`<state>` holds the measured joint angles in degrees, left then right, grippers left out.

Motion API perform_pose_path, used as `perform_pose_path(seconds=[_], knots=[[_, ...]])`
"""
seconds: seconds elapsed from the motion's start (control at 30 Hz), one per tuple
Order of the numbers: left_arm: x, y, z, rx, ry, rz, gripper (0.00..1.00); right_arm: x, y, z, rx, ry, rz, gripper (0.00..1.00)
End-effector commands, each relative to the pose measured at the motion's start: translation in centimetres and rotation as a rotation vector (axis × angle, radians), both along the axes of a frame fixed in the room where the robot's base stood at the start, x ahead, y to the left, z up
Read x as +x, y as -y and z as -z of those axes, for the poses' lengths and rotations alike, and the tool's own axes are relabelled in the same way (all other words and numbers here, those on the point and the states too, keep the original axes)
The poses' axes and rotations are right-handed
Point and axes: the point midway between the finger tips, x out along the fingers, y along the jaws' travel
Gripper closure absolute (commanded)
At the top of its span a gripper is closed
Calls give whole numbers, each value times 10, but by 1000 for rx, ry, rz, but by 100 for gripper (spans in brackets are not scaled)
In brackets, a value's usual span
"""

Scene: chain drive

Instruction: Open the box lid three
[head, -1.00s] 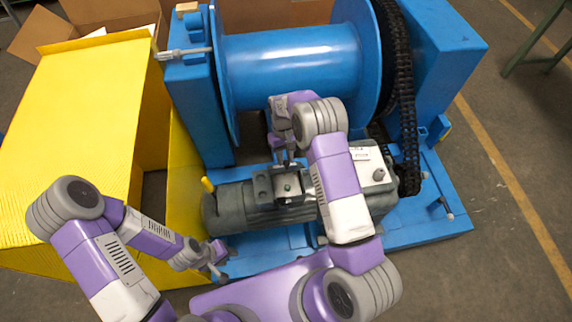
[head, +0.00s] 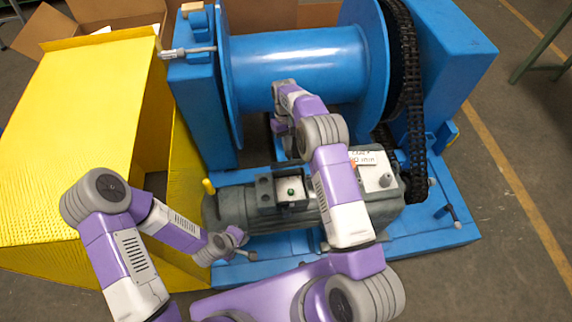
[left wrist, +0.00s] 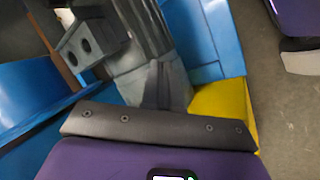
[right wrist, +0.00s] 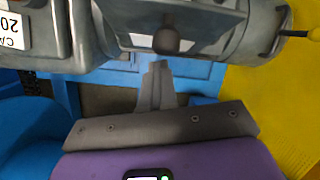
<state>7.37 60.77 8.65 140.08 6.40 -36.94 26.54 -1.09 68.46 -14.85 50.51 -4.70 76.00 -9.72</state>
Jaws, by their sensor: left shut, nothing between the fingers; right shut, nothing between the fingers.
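The grey motor (head: 235,206) lies in front of the blue drum and carries a small terminal box (head: 292,190) with a green spot on top. A dark upright piece stands at its left side; I cannot tell whether it is the lid. A white-labelled cover (head: 368,168) sits further right on the motor. My right gripper (head: 280,130) is shut and empty behind the box, on the drum side; its fingers show in the right wrist view (right wrist: 158,88). My left gripper (head: 250,256) is shut and empty in front of the motor; its fingers show in the left wrist view (left wrist: 158,88).
The blue drum (head: 295,62) and black chain (head: 408,100) stand behind the motor on a blue base (head: 415,232). A yellow block (head: 75,130) stands at the left, with a cardboard box (head: 110,12) behind it. Open floor is at the right.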

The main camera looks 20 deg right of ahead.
Motion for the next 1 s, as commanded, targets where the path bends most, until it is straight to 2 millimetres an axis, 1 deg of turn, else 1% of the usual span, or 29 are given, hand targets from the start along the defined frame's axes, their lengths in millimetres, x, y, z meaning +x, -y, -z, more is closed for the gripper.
perform_pose_path(seconds=[0.03, 0.1, 0.23, 0.37, 0.5, 0.7, 0.8, 1.0], knots=[[7, 16, -3, -38, 11, -83, 100, 0, 0, 0, 1, 0, 0, 100], [19, 35, -10, -99, 26, -222, 100, 0, 0, 0, 1, 0, 0, 100], [36, 69, -25, -236, 40, -476, 100, 0, -1, 0, 2, 0, 0, 100], [46, 99, -42, -397, 39, -722, 100, 0, -1, 0, 2, 0, 0, 100], [49, 127, -62, -591, 16, -975, 100, 0, -1, 0, 2, 0, 0, 100], [45, 158, -92, -895, -42, -1311, 100, 0, -1, 0, 2, 0, 0, 100], [39, 168, -106, -1041, -78, -1452, 100, 0, -1, 0, 2, 0, 0, 100], [28, 178, -126, -1263, -134, -1640, 100, 0, -1, 0, 2, 0, 0, 100]])
